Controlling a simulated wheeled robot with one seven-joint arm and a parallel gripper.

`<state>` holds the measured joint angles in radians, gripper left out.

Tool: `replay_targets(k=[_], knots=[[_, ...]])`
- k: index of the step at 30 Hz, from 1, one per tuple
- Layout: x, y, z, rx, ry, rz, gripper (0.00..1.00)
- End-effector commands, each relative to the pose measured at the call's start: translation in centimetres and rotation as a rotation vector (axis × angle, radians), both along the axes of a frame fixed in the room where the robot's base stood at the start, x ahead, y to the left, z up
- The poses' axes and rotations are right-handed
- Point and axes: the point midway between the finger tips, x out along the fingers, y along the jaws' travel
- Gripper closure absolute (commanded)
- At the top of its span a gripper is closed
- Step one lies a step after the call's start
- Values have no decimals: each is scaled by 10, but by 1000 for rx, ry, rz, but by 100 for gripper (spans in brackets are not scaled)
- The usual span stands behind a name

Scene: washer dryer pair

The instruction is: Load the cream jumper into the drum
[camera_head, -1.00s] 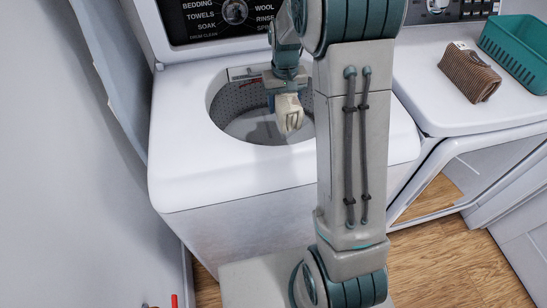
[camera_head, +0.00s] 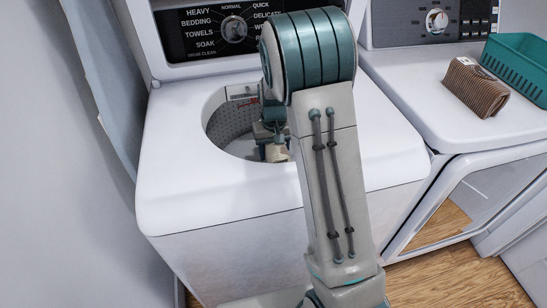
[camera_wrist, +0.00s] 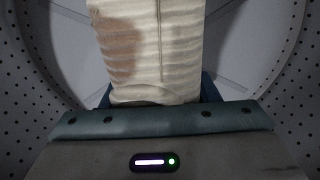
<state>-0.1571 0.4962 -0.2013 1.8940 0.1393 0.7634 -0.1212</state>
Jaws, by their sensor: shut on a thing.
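The cream jumper (camera_wrist: 155,55) is a ribbed, folded bundle with a brownish patch on its left side in the wrist view. In the head view it is a small cream shape (camera_head: 276,153) inside the washer opening. My gripper (camera_head: 272,140) is shut on the jumper and points down into the drum (camera_head: 232,122). The drum's perforated wall (camera_wrist: 35,75) surrounds the jumper in the wrist view, with the drum floor beyond it. My arm hides the right part of the opening, and the fingertips are mostly hidden by the jumper.
The top-loading washer (camera_head: 180,190) has its control panel (camera_head: 200,32) behind the opening. To the right, a dryer (camera_head: 410,90) carries a folded brown striped cloth (camera_head: 474,87) and a teal basket (camera_head: 520,68). A wall stands close on the left.

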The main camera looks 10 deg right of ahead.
Motion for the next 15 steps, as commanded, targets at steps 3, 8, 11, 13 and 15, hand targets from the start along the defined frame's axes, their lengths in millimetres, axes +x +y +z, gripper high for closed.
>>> replay_targets(k=[3, 8, 11, 13, 15], knots=[[-1, 0, -20, 0, 4, 1, 82], [0, 0, -27, 0, 0, 1, 82], [0, 0, -26, 0, 0, 1, 82], [0, 0, -27, 0, 0, 1, 82], [0, 0, -29, 0, 0, 0, 82]])
